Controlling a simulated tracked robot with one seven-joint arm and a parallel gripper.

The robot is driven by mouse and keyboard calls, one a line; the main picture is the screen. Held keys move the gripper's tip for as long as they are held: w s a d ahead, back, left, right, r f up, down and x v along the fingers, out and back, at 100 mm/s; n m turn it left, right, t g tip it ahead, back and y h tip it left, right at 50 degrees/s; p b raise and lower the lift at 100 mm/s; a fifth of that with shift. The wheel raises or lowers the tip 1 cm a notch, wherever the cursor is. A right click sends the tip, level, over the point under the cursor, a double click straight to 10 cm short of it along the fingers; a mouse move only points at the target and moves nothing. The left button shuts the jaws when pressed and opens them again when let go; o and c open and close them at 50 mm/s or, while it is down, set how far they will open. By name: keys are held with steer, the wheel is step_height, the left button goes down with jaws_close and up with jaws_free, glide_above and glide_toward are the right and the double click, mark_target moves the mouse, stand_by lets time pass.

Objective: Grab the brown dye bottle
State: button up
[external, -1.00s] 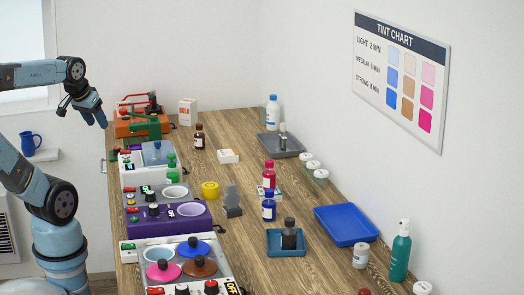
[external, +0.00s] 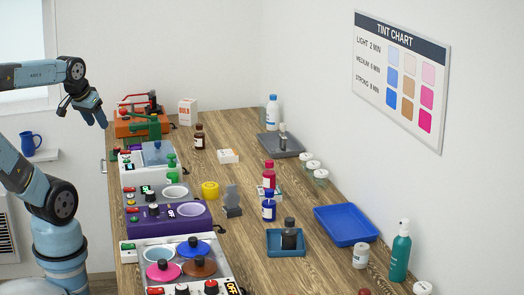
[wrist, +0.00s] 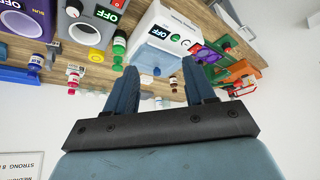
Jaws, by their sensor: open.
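The brown dye bottle (external: 199,137), small with a dark cap and a pale label, stands upright on the wooden counter near its far end.
A row of machines, including a purple warmer (external: 178,218) and an orange unit (external: 135,127), lines the counter's left side. A white box (external: 187,112) stands behind the brown bottle. A white dish (external: 228,156), red bottle (external: 269,176) and blue bottle (external: 268,206) stand nearer.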

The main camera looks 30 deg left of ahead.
steer(key=o, duration=0.4)
steer(key=w+r, duration=0.3)
steer(key=w, duration=1)
steer(key=m+g+h, duration=0.1)
steer(key=m, duration=0.2)
glide_above(200, 137)
steer(key=s+a, duration=0.3)
steer(key=s, duration=0.1)
step_height(200, 137, down, 16)
steer(key=x, duration=0.8)
steer(key=shift+w+d+r, duration=0.1)
steer(key=shift+w, duration=0.15)
steer(key=shift+x, duration=2.55)
